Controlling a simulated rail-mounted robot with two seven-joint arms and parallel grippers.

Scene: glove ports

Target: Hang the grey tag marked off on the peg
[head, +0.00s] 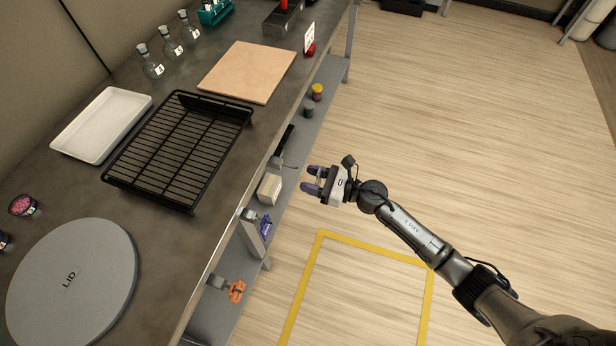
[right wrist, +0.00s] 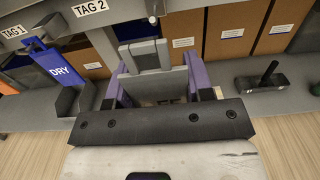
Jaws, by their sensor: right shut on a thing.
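My right gripper (head: 313,180) is out in front of the bench's long edge, above the floor, with its purple fingers pointing at the bench. In the right wrist view its fingers (right wrist: 158,88) are shut on a grey tag (right wrist: 150,82). Dark lettering shows low on the tag, mostly hidden by the gripper. My left gripper is out of view.
A blue tag marked DRY (right wrist: 58,66) hangs left of the gripper, by the TAG 1 label (right wrist: 13,32). An orange item (head: 237,291) sticks out farther along. Cardboard boxes (right wrist: 228,33) and a black-handled tool (right wrist: 266,76) are to the right. The bench carries a black rack (head: 180,150).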

